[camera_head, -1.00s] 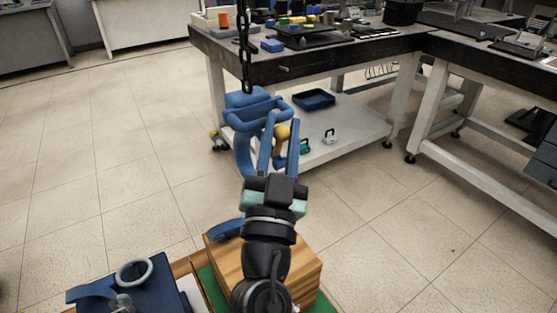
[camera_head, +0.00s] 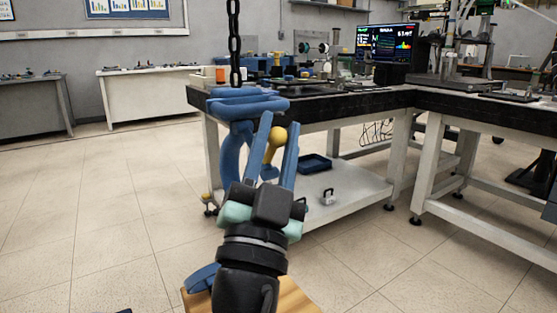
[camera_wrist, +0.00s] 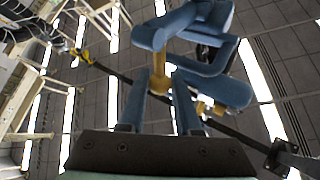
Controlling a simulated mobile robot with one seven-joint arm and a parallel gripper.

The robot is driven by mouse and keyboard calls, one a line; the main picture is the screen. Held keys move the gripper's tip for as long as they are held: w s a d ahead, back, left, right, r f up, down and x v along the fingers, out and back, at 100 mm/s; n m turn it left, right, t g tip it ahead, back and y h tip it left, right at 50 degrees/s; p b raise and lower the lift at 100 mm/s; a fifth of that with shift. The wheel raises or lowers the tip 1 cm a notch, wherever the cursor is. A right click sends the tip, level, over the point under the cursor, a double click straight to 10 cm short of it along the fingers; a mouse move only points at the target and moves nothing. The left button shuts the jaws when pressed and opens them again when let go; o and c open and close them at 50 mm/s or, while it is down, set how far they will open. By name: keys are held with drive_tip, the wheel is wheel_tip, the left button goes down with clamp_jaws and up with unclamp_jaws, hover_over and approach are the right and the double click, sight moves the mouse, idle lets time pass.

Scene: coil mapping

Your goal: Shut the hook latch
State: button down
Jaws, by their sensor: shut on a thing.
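A large blue hook (camera_head: 229,155) hangs from a black chain (camera_head: 235,45) in front of the workbench; it fills the upper part of the wrist view (camera_wrist: 196,28). A yellow latch part with a rounded end (camera_head: 278,134) sits at the hook's open side. My gripper (camera_head: 279,122) reaches up from below, with its two long blue fingers on either side of the yellow part. In the wrist view my gripper (camera_wrist: 161,78) is shut on this yellow latch part (camera_wrist: 159,66). Whether the latch tip meets the hook's point is hidden by the fingers.
Behind the hook stands a workbench (camera_head: 345,105) with a white lower shelf (camera_head: 345,205). The shelf holds a dark blue tray (camera_head: 314,163) and a small padlock-like item (camera_head: 328,197). Another bench stands at the right. The tiled floor (camera_head: 105,220) at the left is clear.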

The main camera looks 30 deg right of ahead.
sight(275, 174)
drive_tip(key=f+b, duration=0.2)
drive_tip(key=b, duration=0.1)
drive_tip(key=f+b, duration=0.1)
drive_tip(key=b, duration=0.1)
drive_tip(key=w+f+b, duration=0.1)
drive_tip(key=f+b, duration=0.1)
drive_tip(key=b, duration=0.1)
drive_tip(key=shift+d+f+b, duration=0.25)
drive_tip(key=shift+f+b, duration=0.05)
drive_tip(key=shift+w, duration=0.1)
drive_tip(key=c, duration=0.6)
unclamp_jaws()
drive_tip(key=shift+a+r, duration=0.1)
